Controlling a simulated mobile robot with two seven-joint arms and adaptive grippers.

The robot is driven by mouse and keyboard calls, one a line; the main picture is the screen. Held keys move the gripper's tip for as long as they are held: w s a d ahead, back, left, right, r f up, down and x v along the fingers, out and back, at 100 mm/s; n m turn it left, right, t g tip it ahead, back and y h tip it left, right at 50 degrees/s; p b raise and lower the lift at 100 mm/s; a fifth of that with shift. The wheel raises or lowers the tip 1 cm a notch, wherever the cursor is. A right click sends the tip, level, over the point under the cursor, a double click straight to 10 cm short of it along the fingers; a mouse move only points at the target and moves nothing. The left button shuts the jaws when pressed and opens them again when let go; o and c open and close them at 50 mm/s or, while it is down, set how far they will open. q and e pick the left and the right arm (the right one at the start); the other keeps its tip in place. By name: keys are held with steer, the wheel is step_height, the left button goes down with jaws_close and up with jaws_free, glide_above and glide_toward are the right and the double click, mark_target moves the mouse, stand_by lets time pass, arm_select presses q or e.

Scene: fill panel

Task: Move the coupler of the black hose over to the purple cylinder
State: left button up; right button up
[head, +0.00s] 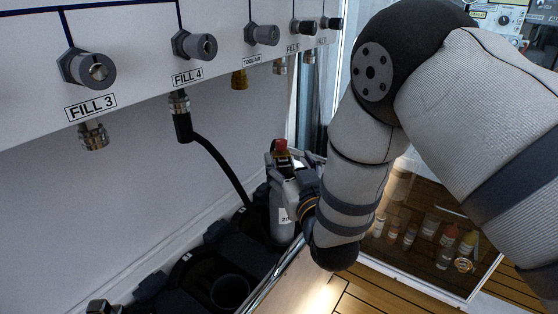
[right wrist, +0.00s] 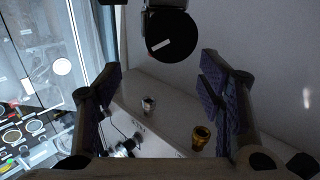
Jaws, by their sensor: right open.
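The black hose (head: 222,158) hangs from the fitting under FILL 4. I see no clearly purple cylinder. My left gripper is not seen.
The fill panel (head: 130,60) spans the upper left, with several knobs and fittings below. A gold fitting (head: 239,80) hangs under TOOL AIR and shows in the right wrist view (right wrist: 203,137). The dark rack (head: 243,251) has an empty round opening (head: 230,291). Bottles stand behind glass at right.

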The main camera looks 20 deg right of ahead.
mark_target(282, 148)
steer(key=w, duration=0.7)
steer(key=shift+d+f+b, duration=0.25)
steer(key=shift+f+b, duration=0.05)
steer(key=shift+b, duration=0.05)
steer(key=shift+r, duration=0.1)
jaws_close()
